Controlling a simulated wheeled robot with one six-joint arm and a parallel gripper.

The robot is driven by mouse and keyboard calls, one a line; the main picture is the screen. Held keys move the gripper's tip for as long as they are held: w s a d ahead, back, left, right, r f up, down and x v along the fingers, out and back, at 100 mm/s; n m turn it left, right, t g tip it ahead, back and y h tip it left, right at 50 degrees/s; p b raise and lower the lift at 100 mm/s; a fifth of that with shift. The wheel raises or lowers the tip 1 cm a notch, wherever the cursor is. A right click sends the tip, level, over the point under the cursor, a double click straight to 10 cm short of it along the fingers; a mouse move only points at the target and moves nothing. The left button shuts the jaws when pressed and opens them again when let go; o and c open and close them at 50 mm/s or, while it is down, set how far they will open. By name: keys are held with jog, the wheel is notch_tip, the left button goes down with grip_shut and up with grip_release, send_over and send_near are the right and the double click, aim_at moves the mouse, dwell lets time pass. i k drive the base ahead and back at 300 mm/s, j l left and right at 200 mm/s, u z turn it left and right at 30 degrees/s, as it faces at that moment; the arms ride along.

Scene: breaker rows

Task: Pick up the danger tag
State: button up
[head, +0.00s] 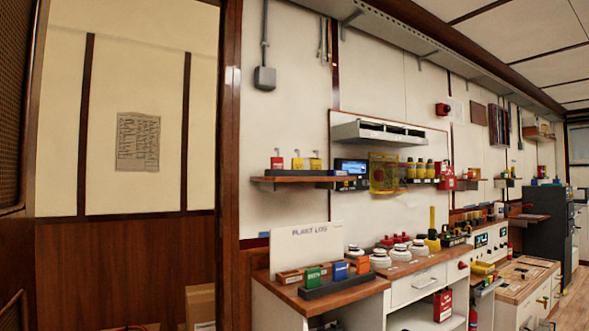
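I cannot make out a danger tag for certain; lettering on the small items is too small to read. Small red (277,162) and yellow (297,162) pieces with hook-like tops stand on a wooden wall shelf (275,179). Green (313,277), blue (341,271) and orange (360,265) pieces stand in a dark rack (340,285) on the bench below. A yellow framed pouch or panel (383,173) hangs to the right of the shelf. My gripper is not in view.
The bench (400,268) also holds white round items (380,259) and a "PLANT LOG" board (306,247). A wooden post (229,170) stands left of it. A red box (443,305) is low in the cabinet. Open floor (573,300) shows at far right.

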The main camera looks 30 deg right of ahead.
aim_at(277, 163)
jog(key=l+u, duration=0.1)
jog(key=l, duration=0.55)
jog(key=k+l, duration=0.1)
jog(key=l, duration=0.55)
jog(key=l+u, duration=0.15)
jog(key=l, duration=0.5)
jog(key=k+l, duration=0.15)
jog(key=l, duration=0.5)
jog(key=u, duration=0.05)
